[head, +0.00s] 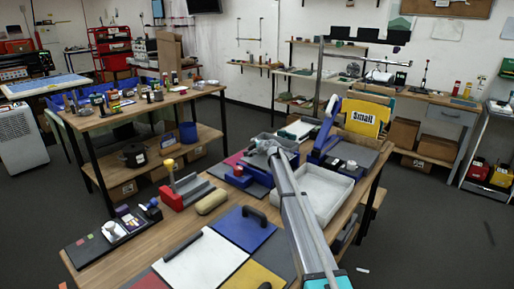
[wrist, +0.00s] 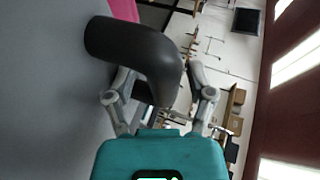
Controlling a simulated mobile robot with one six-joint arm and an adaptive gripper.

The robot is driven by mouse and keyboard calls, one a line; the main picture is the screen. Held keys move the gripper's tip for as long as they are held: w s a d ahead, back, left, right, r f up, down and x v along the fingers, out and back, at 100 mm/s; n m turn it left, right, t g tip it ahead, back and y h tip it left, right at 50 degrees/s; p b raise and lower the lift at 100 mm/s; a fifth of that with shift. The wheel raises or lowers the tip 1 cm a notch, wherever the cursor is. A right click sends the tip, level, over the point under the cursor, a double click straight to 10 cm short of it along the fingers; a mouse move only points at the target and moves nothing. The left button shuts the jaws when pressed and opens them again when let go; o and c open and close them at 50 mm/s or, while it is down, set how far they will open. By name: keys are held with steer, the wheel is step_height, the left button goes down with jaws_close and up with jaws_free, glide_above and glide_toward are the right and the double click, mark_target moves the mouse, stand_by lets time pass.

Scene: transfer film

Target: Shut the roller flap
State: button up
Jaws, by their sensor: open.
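I cannot clearly pick out the roller flap in the head view. A blue device with a raised blue arm (head: 328,118) stands at the far end of the near bench. A thick, dark, curved bar (wrist: 140,55) fills the upper middle of the wrist view beside a plain grey surface (wrist: 45,110); I cannot tell if it belongs to the flap. My gripper (wrist: 160,88) is open, its two grey fingers apart, with the bar's bent end close to or between them. Contact cannot be told. In the head view my gripper (head: 264,142) is small, beyond my arm.
The near bench holds a grey tray (head: 322,192) right of my arm, a yellow "Small" sign (head: 364,117), a blue panel with a dark handle (head: 242,230), a white sheet (head: 200,262) and a red block (head: 172,198). Another bench (head: 130,112) stands left across an open floor gap.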

steer(key=shift+s, duration=0.1)
steer(key=a+r+p+v, duration=0.1)
steer(key=r+p+v, duration=0.2)
steer(key=p+v, duration=0.5)
steer(key=shift+v, duration=3.45)
steer(key=shift+d, duration=0.1)
steer(key=s+d+f+n+g+h, duration=0.2)
steer(key=s+d, duration=0.4)
steer(key=s, duration=1)
steer(key=s+d+f+n+g+h, duration=0.2)
steer(key=s+d+f+n+g, duration=0.2)
steer(key=s, duration=1.3)
steer(key=s+d+f+n+g+h, duration=0.3)
steer(key=s+d+f+g, duration=0.3)
steer(key=s, duration=1.1)
steer(key=d+n, duration=0.1)
steer(key=d, duration=0.1)
steer(key=shift+d, duration=0.4)
steer(key=shift+c, duration=0.3)
